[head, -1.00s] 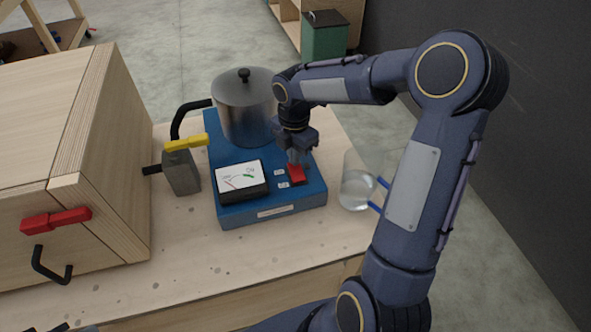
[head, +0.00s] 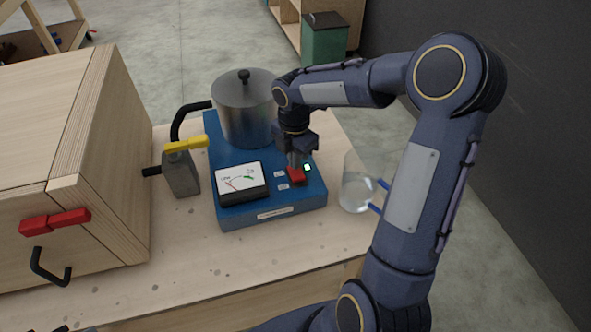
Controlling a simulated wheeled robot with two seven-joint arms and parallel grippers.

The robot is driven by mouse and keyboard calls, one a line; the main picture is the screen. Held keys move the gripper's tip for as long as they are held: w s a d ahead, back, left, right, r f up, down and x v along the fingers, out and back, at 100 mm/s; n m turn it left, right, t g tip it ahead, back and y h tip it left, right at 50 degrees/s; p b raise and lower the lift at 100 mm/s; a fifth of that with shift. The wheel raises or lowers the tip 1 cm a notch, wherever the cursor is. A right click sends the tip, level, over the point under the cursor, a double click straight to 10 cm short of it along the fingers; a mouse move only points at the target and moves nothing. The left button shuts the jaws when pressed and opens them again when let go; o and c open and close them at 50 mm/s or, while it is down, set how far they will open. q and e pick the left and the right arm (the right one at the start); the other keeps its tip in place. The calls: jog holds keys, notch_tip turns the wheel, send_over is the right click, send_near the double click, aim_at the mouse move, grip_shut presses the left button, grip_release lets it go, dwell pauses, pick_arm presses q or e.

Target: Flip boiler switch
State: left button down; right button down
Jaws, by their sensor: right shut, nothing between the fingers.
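The boiler is a blue base (head: 240,217) with a metal pot (head: 245,105) on its back part and a dial gauge (head: 242,182) at front left. The red switch (head: 296,177) is on the base's right side, and a small green light (head: 307,167) is lit beside it. My right gripper (head: 295,165) is shut and empty, pointing down with its fingertips at the switch, seemingly touching it. The fingers partly hide the switch. My left gripper is not in view.
A clear beaker (head: 357,192) with blue handles stands right of the base, close to my right arm. A wooden box with a red latch (head: 55,221) fills the left. The table front (head: 220,262) is clear.

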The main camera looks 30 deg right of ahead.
notch_tip(320, 180, up, 7)
jog(key=p, duration=0.5)
jog(key=shift+f, duration=0.2)
dwell(0.3)
notch_tip(320, 180, up, 5)
jog(key=m+t, duration=0.1)
jog(key=m, duration=0.3)
send_over(301, 181)
jog(key=s+a+r+m+t+y, duration=0.1)
jog(key=s+a+m+t+y, duration=0.1)
jog(key=s+m, duration=0.6)
jog(key=s+a+r+m+t+y, duration=0.1)
jog(key=s+a+m, duration=0.3)
jog(key=s+m, duration=0.5)
jog(key=shift+s+a+r+m+t+y, duration=0.35)
jog(key=shift+r+m+t, duration=0.4)
jog(key=shift+m, duration=0.25)
